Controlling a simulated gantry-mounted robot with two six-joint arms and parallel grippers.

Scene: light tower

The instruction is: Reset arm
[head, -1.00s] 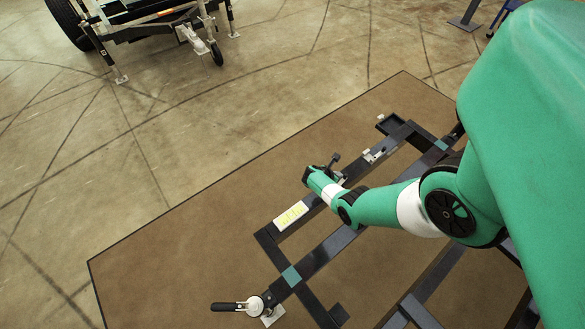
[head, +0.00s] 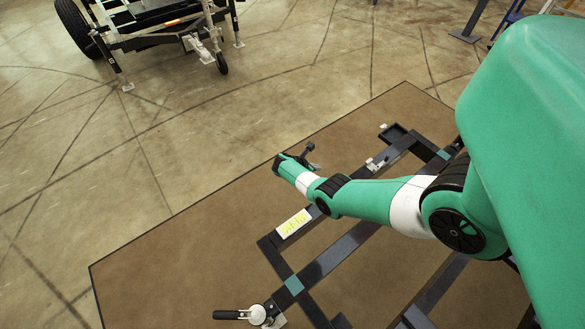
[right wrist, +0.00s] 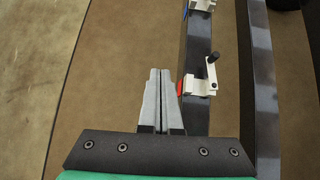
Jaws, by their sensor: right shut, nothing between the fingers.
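My right arm (head: 385,203) reaches in from the right in the head view. Its gripper (head: 308,155) is held above the brown mat, beside the dark metal frame. In the right wrist view the right gripper (right wrist: 161,75) has its two grey fingers together, with nothing between them. The dark frame (head: 330,252) lies on the mat under the arm, which hides part of it. In the right wrist view a frame bar (right wrist: 197,65) runs just right of the fingers, with a white bracket and black-knobbed crank (right wrist: 206,80) on it. The left gripper is not in view.
A white and yellow label (head: 293,223) sits on the frame. A round white fitting with a black handle (head: 257,313) is at its lower left corner. A wheeled trailer (head: 160,25) stands at the back left. The concrete floor (head: 200,130) between is clear.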

